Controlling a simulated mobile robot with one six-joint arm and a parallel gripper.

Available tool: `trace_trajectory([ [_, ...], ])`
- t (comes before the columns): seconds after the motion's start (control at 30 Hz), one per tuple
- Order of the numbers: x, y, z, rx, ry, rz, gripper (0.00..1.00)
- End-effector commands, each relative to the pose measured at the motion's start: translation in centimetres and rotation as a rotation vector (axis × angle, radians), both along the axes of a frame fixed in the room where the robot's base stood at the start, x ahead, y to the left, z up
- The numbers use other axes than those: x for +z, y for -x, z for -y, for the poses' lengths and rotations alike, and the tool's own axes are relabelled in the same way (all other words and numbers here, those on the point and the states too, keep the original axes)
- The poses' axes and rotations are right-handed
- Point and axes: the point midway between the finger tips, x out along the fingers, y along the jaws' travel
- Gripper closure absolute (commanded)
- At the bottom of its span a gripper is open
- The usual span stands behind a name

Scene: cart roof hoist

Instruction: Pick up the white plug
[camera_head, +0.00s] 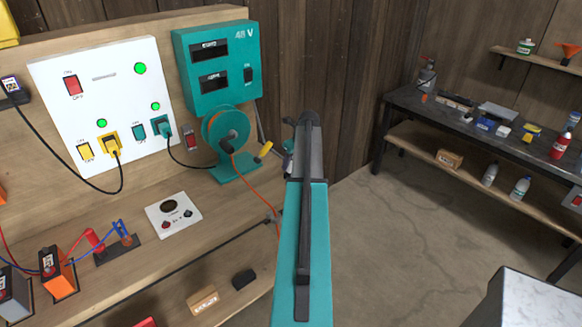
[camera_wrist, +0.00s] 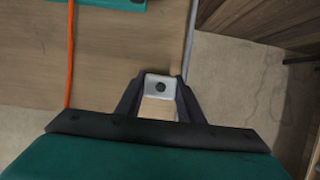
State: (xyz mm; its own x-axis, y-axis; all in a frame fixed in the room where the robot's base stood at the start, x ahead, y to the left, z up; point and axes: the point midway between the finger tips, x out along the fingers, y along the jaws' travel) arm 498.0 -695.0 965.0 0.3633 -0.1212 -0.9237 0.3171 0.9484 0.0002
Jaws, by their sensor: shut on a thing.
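The white plug (camera_wrist: 149,84) shows in the wrist view as a small pale block with a dark round spot on its face. My gripper (camera_wrist: 160,90) is shut on it, with one dark finger on each side. The plug appears over the wooden bench top, close to its right edge; I cannot tell how high. In the head view my teal arm covers most of the gripper, and the plug cannot be made out there.
A white socket panel (camera_head: 110,75) holds a yellow plug (camera_head: 111,143) and a teal plug (camera_head: 160,125). A dark workbench (camera_head: 470,115) stands at right; open floor lies between.

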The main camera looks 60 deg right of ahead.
Motion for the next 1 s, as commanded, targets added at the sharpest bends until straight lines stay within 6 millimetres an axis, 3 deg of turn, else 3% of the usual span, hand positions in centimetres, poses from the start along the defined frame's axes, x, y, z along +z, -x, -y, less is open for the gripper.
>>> trace_trajectory([
  [0.23, 1.9, 0.0, 0.1, 0.000, 0.001, 0.001, 1.00],
  [1.0, 2.7, 8.3, -6.5, -0.001, 0.001, 0.001, 1.00],
])
